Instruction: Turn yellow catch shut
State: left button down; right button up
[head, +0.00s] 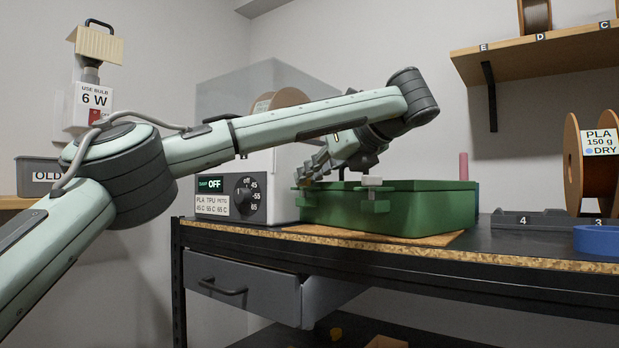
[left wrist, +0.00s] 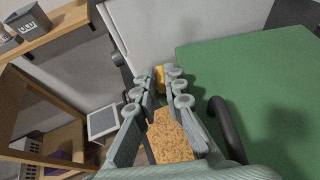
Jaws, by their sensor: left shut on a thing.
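The green case (head: 420,208) stands closed on the bench; its green top (left wrist: 250,75) fills the right of the left wrist view. The yellow catch (left wrist: 160,77) shows between my left fingertips in the left wrist view, at the case's edge. My left gripper (head: 306,172) reaches down at the case's left end; it also shows in the left wrist view (left wrist: 163,82). It is shut on the yellow catch, and the fingers hide much of it. I cannot tell how far the catch is turned. My right gripper is in neither view.
A dark curved handle (left wrist: 226,128) rises from the case top close to my fingers. A white dryer with a dial (head: 246,194) stands just left of the case. A grey tray (head: 530,221) and a spool (head: 572,165) are at the right. A drawer (head: 242,288) hangs below the bench.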

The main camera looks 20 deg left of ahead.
pick_arm(q)
jog(key=shift+f, duration=0.1)
dwell(0.3)
jog(key=c, duration=1.9)
grip_release()
